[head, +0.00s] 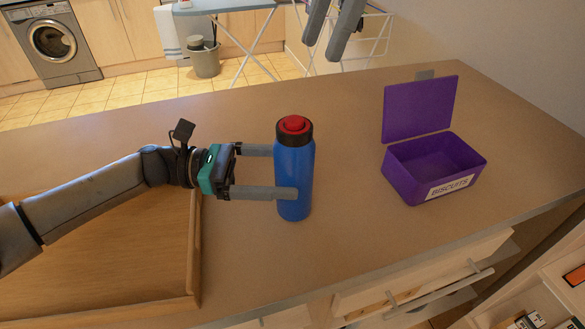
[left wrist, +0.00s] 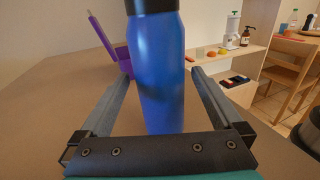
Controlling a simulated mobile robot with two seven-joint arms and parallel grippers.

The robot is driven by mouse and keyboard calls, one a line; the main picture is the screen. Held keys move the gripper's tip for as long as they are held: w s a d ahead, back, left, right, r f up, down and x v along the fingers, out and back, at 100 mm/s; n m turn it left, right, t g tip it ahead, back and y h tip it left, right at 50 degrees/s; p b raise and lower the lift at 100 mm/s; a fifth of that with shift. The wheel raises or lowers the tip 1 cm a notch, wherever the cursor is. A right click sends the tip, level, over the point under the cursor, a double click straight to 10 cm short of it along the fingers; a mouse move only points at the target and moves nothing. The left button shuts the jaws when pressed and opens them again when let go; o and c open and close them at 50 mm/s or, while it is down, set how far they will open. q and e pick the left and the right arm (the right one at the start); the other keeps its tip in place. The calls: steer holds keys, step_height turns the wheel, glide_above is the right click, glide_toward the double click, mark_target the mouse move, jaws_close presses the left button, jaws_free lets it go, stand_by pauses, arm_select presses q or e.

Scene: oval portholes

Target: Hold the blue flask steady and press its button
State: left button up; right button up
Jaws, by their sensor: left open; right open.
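The blue flask (head: 294,178) stands upright on the counter, with a black collar and a red button (head: 295,124) on top. In the left wrist view the flask (left wrist: 158,85) fills the middle, and its top is cut off. My left gripper (head: 278,172) is open at the flask's left side. One finger passes in front of the flask and the other reaches its far left edge, so the flask is between the fingertips. I cannot tell whether either finger touches it. My right gripper (head: 322,49) is open and empty, above and beyond the flask near the top edge.
An open purple biscuit box (head: 405,187) with its lid up stands to the right of the flask. A wooden tray (head: 194,250) lies under my left arm. The counter (head: 350,235) around the flask is clear. Drawers with handles are below the front edge.

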arm_select(q)
steer(key=shift+d, duration=1)
jaws_close()
arm_select(e)
jaws_close()
stand_by(0.5)
steer(key=shift+f, duration=0.1)
stand_by(1.1)
